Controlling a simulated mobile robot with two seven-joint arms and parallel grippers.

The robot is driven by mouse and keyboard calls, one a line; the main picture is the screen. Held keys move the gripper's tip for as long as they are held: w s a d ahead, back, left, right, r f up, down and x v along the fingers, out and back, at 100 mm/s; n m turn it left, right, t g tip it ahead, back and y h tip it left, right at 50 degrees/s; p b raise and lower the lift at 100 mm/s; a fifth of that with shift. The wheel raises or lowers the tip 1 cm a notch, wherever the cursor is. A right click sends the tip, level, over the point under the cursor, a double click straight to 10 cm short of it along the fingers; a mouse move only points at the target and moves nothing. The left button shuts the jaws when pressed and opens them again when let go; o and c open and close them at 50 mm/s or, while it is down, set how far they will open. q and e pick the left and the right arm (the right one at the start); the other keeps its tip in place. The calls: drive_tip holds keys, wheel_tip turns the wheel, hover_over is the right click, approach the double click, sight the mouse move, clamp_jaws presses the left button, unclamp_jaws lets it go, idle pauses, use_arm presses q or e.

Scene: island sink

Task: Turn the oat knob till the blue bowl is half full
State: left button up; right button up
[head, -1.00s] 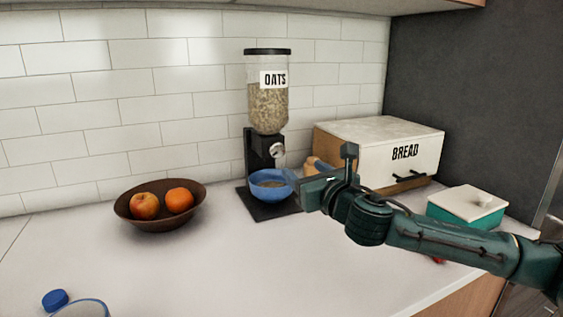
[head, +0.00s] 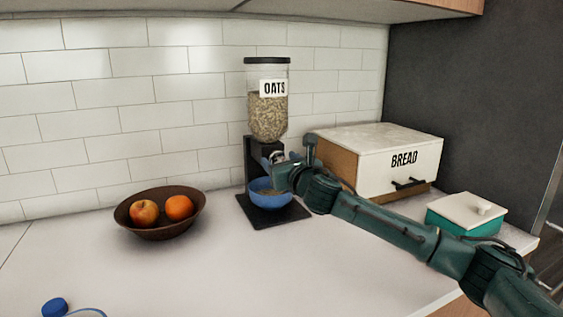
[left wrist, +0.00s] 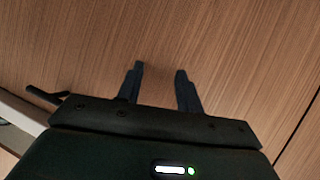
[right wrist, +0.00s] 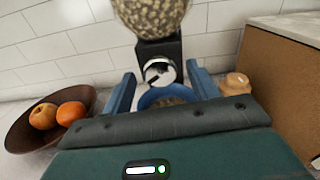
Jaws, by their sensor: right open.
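The oat dispenser (head: 268,115) stands against the tiled wall, its clear jar holding oats. Its silver knob (right wrist: 160,71) shows in the right wrist view between my fingers, ahead of them. In the head view my gripper partly hides it. The blue bowl (head: 268,196) sits on the dispenser's black base under the spout. Some oats (right wrist: 168,101) show in it; their level is hard to judge. My right gripper (head: 287,155) is open and empty in front of the knob, above the bowl. My left gripper (left wrist: 160,76) is open and empty, facing a wooden panel.
A white bread box (head: 385,160) and a teal box with a white lid (head: 466,215) stand to the right. A jar (right wrist: 235,84) sits beside the dispenser. The counter front is mostly clear.

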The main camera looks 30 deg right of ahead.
use_arm(q)
drive_tip(key=shift+r, duration=0.1)
use_arm(e)
drive_tip(key=shift+c, duration=0.2)
drive_tip(key=c, duration=1)
use_arm(q)
drive_tip(key=shift+r, duration=0.1)
use_arm(e)
drive_tip(key=shift+o, duration=0.2)
use_arm(q)
drive_tip(key=shift+r+p, duration=0.1)
drive_tip(key=shift+p, duration=0.2)
